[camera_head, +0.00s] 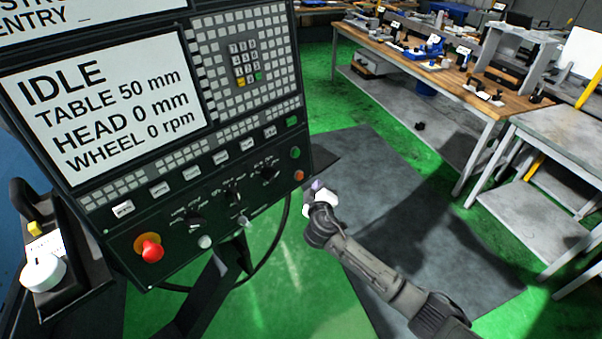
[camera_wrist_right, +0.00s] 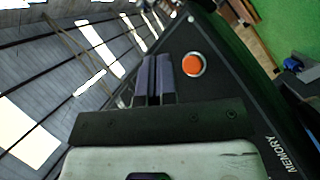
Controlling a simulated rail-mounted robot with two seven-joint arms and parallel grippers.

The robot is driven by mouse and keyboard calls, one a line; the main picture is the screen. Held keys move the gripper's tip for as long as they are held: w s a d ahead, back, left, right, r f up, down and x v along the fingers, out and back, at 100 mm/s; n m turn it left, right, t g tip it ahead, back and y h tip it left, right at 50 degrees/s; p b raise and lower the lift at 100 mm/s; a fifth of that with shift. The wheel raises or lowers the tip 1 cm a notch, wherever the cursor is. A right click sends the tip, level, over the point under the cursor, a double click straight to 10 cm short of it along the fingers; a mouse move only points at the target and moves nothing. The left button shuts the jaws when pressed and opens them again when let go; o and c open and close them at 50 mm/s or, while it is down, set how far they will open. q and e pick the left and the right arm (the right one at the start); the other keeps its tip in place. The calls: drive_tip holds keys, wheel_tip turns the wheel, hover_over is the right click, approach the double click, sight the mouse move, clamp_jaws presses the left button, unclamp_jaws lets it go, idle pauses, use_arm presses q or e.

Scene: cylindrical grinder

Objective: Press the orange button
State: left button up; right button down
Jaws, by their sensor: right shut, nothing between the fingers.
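The orange button (camera_head: 298,176) is a small round button at the lower right edge of the black control panel (camera_head: 110,227). In the right wrist view the orange button (camera_wrist_right: 193,64) shows as a disc with a pale ring, just right of my fingertips. My right gripper (camera_head: 316,186) is shut and empty, just right of the button in the head view. Its two purple-grey fingers (camera_wrist_right: 154,66) lie side by side in the wrist view. I cannot tell the exact gap to the panel. My left gripper is out of view.
A green button (camera_head: 295,153) sits just above the orange one. A red mushroom button (camera_head: 151,248) is at the panel's lower left. The screen (camera_head: 105,105) reads IDLE. A wooden workbench (camera_head: 350,38) stands at the back right. Green floor and a grey mat lie between.

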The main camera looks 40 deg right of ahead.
drive_tip(key=shift+s+d+r, duration=0.1)
drive_tip(key=shift+s, duration=0.5)
idle(0.5)
